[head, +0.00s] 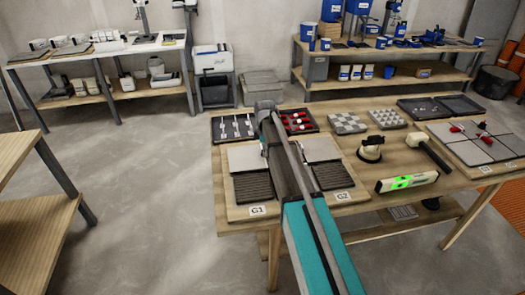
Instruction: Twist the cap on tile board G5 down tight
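No label reading G5 can be made out. The two legible tags read G1 (257,210) and G2 (342,196), on boards at the near side of the wooden table. A larger tile board (500,151) lies at the table's right end, with grey tiles and a few red caps (456,129) on it; no tag on it is readable. A black tray (314,115) at the table's back holds several red caps. My arm reaches across the table between boards G1 and G2 and hides parts of both. My gripper cannot be made out.
A black tray with pale clips (235,128), mosaic tile sheets (347,123), a suction lifter (371,152), a mallet (428,148) and a green-lit level (407,182) lie on the table. Another wooden table (30,215) stands at left. Grey floor (140,185) between is clear.

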